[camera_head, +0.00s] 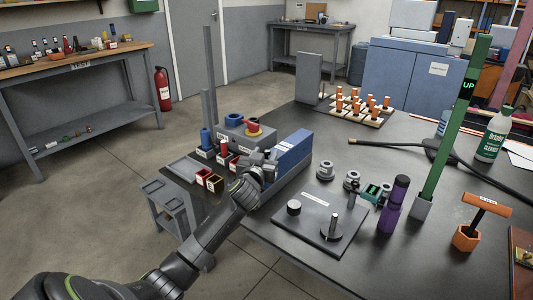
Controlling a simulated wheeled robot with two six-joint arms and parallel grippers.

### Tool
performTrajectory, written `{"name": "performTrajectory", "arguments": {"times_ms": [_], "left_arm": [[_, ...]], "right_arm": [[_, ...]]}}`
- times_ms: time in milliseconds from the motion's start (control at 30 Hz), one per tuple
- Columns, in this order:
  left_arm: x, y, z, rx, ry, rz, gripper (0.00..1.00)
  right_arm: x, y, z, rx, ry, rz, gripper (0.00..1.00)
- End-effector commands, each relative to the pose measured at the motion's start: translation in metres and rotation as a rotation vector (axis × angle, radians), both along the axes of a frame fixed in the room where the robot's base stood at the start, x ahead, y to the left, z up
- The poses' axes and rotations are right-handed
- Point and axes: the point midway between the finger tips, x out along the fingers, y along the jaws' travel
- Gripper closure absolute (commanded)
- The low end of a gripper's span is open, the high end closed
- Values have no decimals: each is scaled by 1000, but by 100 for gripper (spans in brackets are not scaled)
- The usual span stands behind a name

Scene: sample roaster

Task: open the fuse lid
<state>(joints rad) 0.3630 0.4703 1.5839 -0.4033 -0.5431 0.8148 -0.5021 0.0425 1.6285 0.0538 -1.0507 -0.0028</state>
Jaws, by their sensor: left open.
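A grey box with a long blue top part (292,147) stands near the left edge of the dark table; no readable label marks a fuse lid, so I cannot tell if this blue part is it. My left gripper (264,162) reaches in from the lower left and is open at the near left end of this box. I cannot tell whether its fingers touch the box. The gripper hides part of the box's near end. My right gripper is not in view.
A grey unit (232,136) with blue and red-yellow rings stands just behind my left gripper. Small labelled bins (210,181) lie left of it. A dark plate (318,222) with knobs, a purple cylinder (393,205) and a green post (455,130) stand to the right.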

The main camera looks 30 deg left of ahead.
Motion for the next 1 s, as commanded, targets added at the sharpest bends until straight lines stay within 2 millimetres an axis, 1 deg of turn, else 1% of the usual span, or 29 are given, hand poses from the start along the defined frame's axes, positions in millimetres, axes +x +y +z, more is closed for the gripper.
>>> {"name": "performTrajectory", "arguments": {"times_ms": [100,200,333,567,667,900,1000], "left_arm": [[11,4,0,0,0,1,57],[17,6,0,0,1,0,57],[20,6,0,-1,0,0,57],[20,6,0,0,1,0,57],[20,6,0,0,1,0,69],[19,6,0,0,1,0,100],[20,6,0,0,1,0,100]], "right_arm": [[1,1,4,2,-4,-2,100],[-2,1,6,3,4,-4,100],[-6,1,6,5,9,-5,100],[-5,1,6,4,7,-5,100],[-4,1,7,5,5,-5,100],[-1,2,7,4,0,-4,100],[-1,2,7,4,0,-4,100]]}}
